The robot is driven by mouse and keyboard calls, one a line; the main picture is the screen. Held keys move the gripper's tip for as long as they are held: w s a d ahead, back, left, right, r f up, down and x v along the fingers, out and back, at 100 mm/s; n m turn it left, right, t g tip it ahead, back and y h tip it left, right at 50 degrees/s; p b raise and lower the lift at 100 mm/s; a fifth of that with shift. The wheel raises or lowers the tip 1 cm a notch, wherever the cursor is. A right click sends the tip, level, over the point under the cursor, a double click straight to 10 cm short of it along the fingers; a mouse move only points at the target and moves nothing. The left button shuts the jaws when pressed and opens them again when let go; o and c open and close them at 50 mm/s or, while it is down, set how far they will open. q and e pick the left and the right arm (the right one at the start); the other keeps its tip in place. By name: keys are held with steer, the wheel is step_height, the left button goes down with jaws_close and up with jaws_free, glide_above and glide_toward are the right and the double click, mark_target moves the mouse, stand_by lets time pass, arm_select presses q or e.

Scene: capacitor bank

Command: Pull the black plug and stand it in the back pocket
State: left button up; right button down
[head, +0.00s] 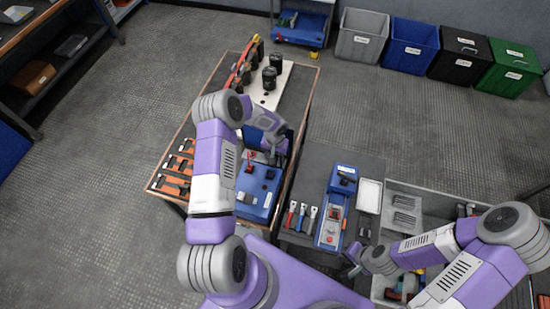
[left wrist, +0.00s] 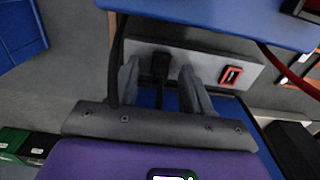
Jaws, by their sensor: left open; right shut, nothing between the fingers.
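The black plug (left wrist: 160,66) sits at a grey panel (left wrist: 205,66) in the left wrist view, with a black cable below it. My left gripper (left wrist: 159,72) is open, its two fingers on either side of the plug with gaps showing. In the head view my left arm covers the area around that gripper, and the plug cannot be made out there. My right gripper (head: 354,260) is shut and empty, low at the right beside the grey side table. I cannot tell which pocket is the back one.
A blue box (head: 257,193) stands on the wooden-edged bench, near orange-black clamps (head: 176,168). Black cylinders (head: 270,78) stand on a pale board behind. The side table holds a blue unit (head: 334,214) and hand tools (head: 302,215). A red-framed socket or switch (left wrist: 231,75) is right of the plug.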

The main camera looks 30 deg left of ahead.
arm_select(q)
steer(key=shift+f+b, duration=0.1)
steer(key=shift+b, duration=0.45)
stand_by(0.7)
steer(key=shift+c, duration=0.3)
jaws_close()
steer(key=shift+r, duration=0.25)
steer(key=shift+r+p, duration=1.4)
steer(key=shift+r, duration=1.45)
